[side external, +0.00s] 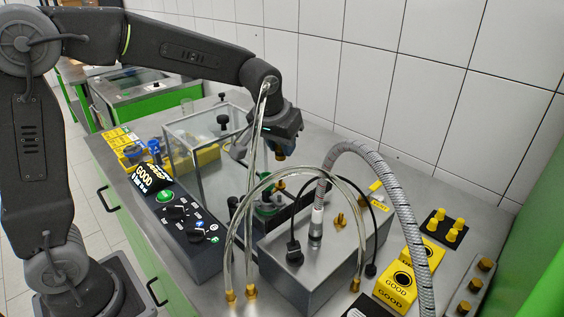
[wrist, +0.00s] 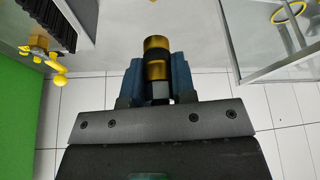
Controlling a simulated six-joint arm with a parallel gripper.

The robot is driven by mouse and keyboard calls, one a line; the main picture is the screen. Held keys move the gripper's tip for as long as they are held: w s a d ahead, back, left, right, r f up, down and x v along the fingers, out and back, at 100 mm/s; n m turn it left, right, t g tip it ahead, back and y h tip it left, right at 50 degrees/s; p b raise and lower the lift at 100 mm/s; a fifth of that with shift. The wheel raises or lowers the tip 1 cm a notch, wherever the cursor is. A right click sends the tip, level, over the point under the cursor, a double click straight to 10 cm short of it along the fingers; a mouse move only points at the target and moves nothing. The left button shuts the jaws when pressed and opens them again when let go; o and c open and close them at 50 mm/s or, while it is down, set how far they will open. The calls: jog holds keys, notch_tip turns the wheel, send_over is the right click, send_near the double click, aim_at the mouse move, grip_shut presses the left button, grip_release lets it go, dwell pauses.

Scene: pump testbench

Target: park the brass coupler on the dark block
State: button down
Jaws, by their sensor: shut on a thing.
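The brass coupler (wrist: 156,48) is upright in the wrist view, with a dark band around its middle, between the two blue fingers of my gripper (wrist: 155,80). In the side view my gripper (side external: 281,148) points down over the bench behind the steel box, and the coupler's brass end (side external: 280,155) shows just below it. The coupler is held in the air, touching nothing else that I can see. A low dark block (side external: 440,227) with several yellow pegs stands at the right. Another dark piece (side external: 366,308) is cut off at the bottom edge. I cannot tell which is the task's block.
A glass enclosure (side external: 190,150) stands to the left, beside a control panel (side external: 180,215).

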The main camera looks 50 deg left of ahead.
notch_tip(320, 180, up, 3)
jog(key=d, duration=0.3)
send_over(341, 219)
notch_tip(341, 219, down, 2)
jog(key=shift+s+x, duration=0.15)
jog(key=shift+x, duration=0.8)
jog(key=shift+s+x, duration=0.1)
jog(key=shift+x, duration=0.85)
jog(key=shift+f, duration=0.7)
jog(key=shift+f, duration=0.3)
jog(key=shift+f, duration=0.65)
dwell(0.4)
jog(key=c, duration=0.9)
grip_release()
jog(key=shift+o, duration=0.2)
